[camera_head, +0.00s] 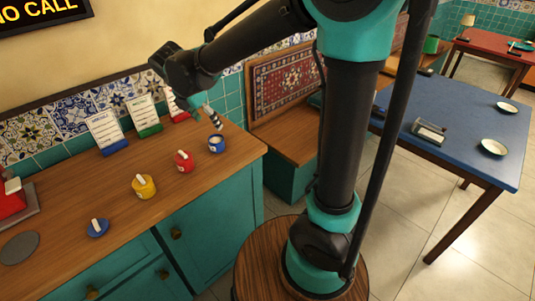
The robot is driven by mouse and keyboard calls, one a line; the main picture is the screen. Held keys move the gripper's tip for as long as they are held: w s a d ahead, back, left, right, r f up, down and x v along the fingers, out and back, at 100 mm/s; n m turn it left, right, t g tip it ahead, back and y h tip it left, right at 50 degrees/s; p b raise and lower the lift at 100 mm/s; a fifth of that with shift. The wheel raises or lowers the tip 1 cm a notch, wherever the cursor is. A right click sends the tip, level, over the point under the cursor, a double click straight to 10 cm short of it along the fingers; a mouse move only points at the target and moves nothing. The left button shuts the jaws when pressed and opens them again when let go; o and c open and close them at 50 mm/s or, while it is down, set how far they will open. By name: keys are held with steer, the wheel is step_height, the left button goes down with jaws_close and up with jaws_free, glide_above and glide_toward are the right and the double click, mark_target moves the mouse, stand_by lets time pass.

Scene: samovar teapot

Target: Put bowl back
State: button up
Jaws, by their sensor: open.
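A blue bowl (216,145) with a pale rim stands on the wooden counter, near its right end; it looks open on top. My gripper (211,114) hangs just above and slightly left of it, with a dark and light striped finger slanting down toward the rim. My gripper is open; its far finger is hard to see, and I cannot tell whether the tip touches the bowl. A red bowl (184,162) and a yellow bowl (143,188) stand left of it, each with a white piece on top. A flat blue piece with a white knob, like a lid (97,229), lies further left.
A grey disc (19,248) and a red object (11,198) are at the counter's left. A blue table (455,125) with white dishes stands right, past my arm.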

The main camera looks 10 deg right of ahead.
steer(key=s+d+f+m+y, duration=0.1)
steer(key=s+d+f+m, duration=0.15)
steer(key=d+m, duration=0.45)
steer(key=s+d+f+m, duration=0.25)
steer(key=d+m, duration=0.25)
steer(key=d, duration=0.3)
steer(key=s+d+f+m+y, duration=0.1)
steer(key=s+d+f+m, duration=0.6)
steer(key=m, duration=0.8)
steer(key=s+d, duration=0.3)
steer(key=shift+s+d+f+m+t+y, duration=0.2)
steer(key=shift+s+f+m+t+y, duration=0.05)
steer(key=shift+s+m+t+y, duration=0.05)
steer(key=shift+c, duration=0.6)
